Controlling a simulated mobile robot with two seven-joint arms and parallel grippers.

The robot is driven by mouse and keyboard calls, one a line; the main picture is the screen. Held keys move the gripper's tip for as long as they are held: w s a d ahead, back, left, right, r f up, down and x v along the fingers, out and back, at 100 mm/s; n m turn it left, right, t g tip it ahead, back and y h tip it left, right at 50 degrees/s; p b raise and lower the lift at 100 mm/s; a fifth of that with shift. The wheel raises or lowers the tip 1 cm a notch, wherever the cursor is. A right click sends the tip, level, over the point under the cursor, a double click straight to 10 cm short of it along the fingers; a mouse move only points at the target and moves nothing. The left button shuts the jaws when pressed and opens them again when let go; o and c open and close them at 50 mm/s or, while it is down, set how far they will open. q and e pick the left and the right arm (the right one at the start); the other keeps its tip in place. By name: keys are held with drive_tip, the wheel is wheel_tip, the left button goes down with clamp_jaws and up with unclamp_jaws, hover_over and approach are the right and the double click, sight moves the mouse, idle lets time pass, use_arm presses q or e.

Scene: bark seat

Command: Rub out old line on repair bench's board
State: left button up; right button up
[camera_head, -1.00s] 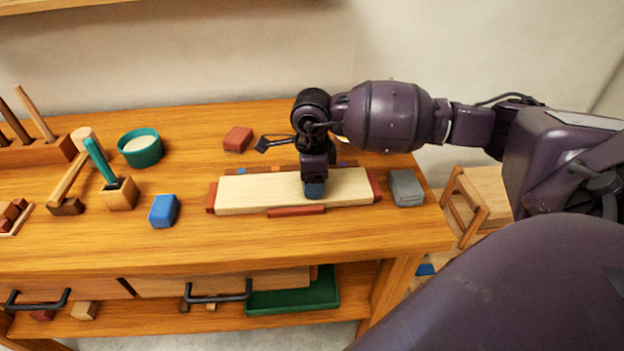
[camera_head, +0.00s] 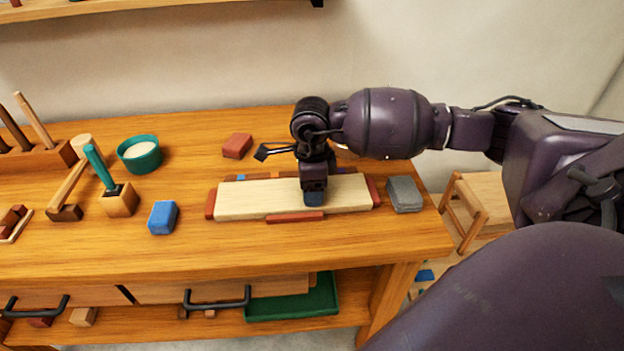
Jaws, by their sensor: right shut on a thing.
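The pale wooden board (camera_head: 249,201) lies flat on the repair bench (camera_head: 270,252), with reddish strips along its edges. My right gripper (camera_head: 313,190) reaches down over the board, right of its middle. It is shut on a dark blue block (camera_head: 314,199), which appears to rest on the board's surface. Much of the block is hidden by the gripper. I see no clear line on the bare part of the board; the part behind the gripper is hidden. My left gripper is not in view.
A blue block (camera_head: 163,218), a teal bowl (camera_head: 140,154), a mallet (camera_head: 70,193) and a wooden holder (camera_head: 119,199) stand left of the board. A red block (camera_head: 237,146) lies behind it and a grey block (camera_head: 404,194) to its right. A stool (camera_head: 478,206) stands beside the bench.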

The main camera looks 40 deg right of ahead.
drive_tip(key=shift+s+a, duration=0.15)
drive_tip(key=shift+s, duration=0.1)
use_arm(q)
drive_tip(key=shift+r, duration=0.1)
use_arm(e)
drive_tip(key=shift+w+r+p, duration=0.1)
drive_tip(key=shift+r+p, duration=0.2)
drive_tip(key=shift+r, duration=0.25)
drive_tip(key=shift+r+p, duration=1.15)
drive_tip(key=shift+r, duration=1.4)
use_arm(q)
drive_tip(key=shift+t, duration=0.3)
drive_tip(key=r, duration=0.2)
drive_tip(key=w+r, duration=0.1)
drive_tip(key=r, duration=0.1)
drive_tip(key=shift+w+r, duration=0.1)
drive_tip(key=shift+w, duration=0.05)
